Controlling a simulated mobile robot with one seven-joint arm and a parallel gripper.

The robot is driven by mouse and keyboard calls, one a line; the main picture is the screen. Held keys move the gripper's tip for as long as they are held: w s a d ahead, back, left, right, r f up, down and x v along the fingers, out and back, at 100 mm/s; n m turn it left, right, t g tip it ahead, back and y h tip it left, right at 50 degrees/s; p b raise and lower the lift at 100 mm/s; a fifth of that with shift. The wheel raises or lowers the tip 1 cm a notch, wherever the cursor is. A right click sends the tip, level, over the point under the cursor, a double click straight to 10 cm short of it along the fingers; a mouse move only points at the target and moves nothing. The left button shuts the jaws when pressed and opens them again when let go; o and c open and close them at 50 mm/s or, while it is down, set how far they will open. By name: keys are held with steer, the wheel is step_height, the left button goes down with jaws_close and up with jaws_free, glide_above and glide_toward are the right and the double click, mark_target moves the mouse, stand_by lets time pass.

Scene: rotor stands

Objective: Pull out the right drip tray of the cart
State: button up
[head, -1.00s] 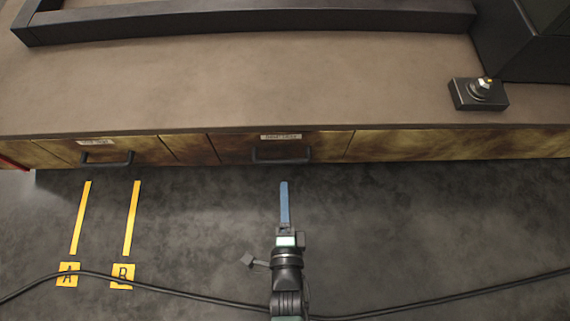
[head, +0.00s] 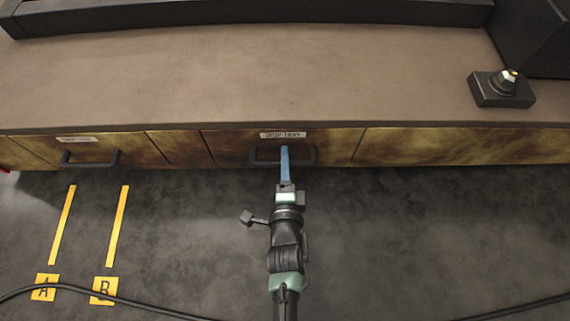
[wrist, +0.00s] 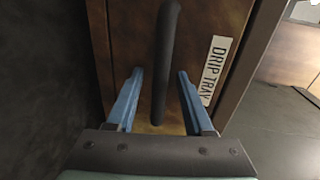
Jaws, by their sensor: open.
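The right drip tray (head: 335,145) is a brown, stained drawer front in the cart's side, with a "Drip Tray" label (head: 283,135) at its top edge. It sits flush with the panels beside it. Its dark bar handle (head: 262,156) is on the front; in the wrist view the handle (wrist: 168,60) runs upright between the fingers. My gripper (head: 284,150) has blue fingers and is at the handle. In the wrist view my gripper (wrist: 160,88) is open, one finger on each side of the bar, with gaps to it.
A second drawer with a handle (head: 91,158) is at the left. A black box with a knob (head: 502,88) stands on the cart top (head: 250,80). Yellow floor strips (head: 117,226) marked A and B and a black cable (head: 150,309) lie on the dark floor.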

steer(key=shift+w, duration=0.15)
jaws_close()
stand_by(1.4)
